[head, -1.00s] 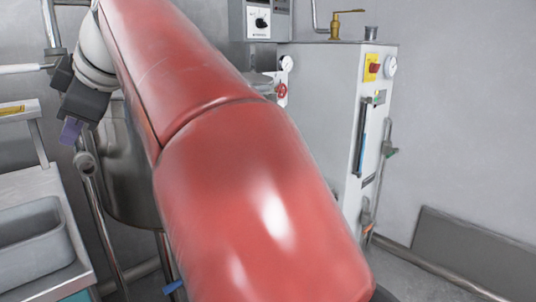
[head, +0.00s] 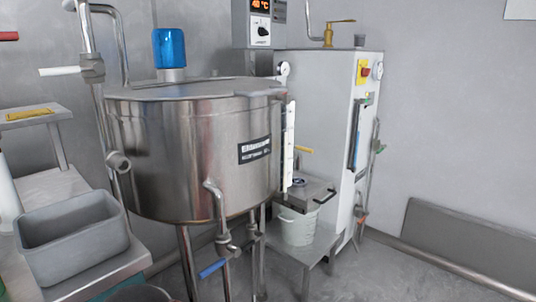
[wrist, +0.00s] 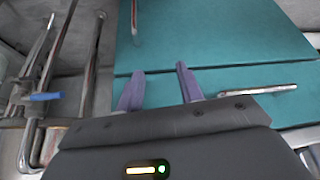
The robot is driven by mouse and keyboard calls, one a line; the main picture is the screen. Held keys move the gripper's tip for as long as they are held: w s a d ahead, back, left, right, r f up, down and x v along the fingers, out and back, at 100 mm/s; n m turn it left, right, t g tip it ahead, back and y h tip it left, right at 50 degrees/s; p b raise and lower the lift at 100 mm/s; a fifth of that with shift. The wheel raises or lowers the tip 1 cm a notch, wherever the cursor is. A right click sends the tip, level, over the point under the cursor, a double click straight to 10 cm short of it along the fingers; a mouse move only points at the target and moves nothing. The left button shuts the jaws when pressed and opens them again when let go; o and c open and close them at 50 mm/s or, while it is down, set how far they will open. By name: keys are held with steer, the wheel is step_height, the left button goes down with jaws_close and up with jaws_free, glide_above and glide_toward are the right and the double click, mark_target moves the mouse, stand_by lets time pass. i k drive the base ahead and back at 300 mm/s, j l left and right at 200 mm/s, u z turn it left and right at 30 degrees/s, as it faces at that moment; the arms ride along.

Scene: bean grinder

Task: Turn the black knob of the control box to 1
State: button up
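The control box (head: 240,22) is a grey box high on the wall in the head view, cut by the top edge. It has a lit display reading about 60 °C. Its black knob (head: 263,31) sits on a white plate below the display. The knob's exact setting is too small to read. My gripper (wrist: 158,82) shows only in the wrist view. Its two purple fingers are apart with nothing between them. It faces teal cabinet fronts, away from the control box.
A steel tank (head: 190,150) with a blue motor cap (head: 169,48) stands left of and below the control box. A white cabinet (head: 330,130) with gauges stands to the right. A grey tub (head: 75,235) sits on a bench at left. A blue-handled valve (head: 212,268) hangs under the tank.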

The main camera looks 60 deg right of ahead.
mark_target(262, 31)
steer(key=i+z, duration=0.15)
steer(key=z, duration=1.4)
steer(key=i+z, duration=0.2)
steer(key=i, duration=0.15)
steer(key=k, duration=0.5)
